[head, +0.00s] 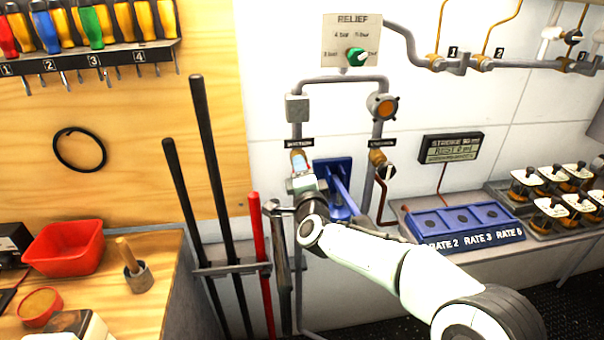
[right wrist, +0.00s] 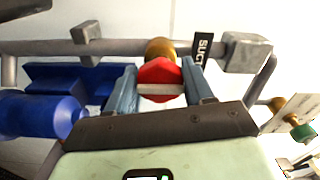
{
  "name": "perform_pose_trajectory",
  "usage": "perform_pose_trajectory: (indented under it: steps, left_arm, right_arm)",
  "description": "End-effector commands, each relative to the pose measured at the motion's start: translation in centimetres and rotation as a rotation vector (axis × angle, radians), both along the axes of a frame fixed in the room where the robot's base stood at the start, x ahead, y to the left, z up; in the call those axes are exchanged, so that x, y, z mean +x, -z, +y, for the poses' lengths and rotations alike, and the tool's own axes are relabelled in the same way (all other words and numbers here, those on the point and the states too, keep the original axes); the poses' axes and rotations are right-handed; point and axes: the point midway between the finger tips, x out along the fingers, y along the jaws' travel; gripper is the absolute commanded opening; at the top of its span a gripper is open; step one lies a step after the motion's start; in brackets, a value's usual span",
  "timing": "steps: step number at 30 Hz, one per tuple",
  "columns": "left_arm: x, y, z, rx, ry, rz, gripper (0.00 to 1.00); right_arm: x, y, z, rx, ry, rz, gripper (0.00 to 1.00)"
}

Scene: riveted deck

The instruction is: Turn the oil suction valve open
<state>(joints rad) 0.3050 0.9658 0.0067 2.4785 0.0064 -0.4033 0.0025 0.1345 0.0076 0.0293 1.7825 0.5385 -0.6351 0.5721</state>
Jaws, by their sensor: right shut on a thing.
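The oil suction valve (right wrist: 159,72) shows in the right wrist view as a red knob with a pale bar across its face, on a brass body on a grey pipe. A black label starting "SUCT" (right wrist: 202,48) sits beside it. My right gripper (right wrist: 160,88) is shut on the knob, one blue-grey finger on each side. The pale bar runs across from finger to finger. In the head view my right gripper (head: 299,163) is just below the suction label (head: 299,143) and hides most of the valve. My left gripper is in neither view.
A blue pump unit (head: 338,185) is close to the right of my gripper. Another brass valve (head: 377,157) with a black-and-white knob sits on the right pipe. Long bars, one red (head: 258,250), stand in a rack to the left. A relief panel (head: 351,41) is above.

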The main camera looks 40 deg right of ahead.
Motion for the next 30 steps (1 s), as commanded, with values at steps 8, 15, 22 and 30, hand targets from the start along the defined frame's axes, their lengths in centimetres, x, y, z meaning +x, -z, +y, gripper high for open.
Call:
perform_pose_trajectory:
  steps: [8,15,22,30]
  left_arm:
    - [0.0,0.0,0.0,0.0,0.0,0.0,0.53]
    - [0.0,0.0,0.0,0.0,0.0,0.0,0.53]
    - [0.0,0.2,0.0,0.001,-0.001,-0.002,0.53]
    - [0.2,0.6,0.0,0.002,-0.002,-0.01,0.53]
  right_arm:
    - [0.0,0.1,0.1,0.001,-0.003,0.001,0.65]
    - [0.0,0.0,0.1,0.002,-0.002,0.001,0.76]
    - [-1.0,0.0,0.6,0.002,-0.002,-0.001,0.76]
    - [-5.9,0.0,3.4,0.002,-0.004,-0.001,0.76]
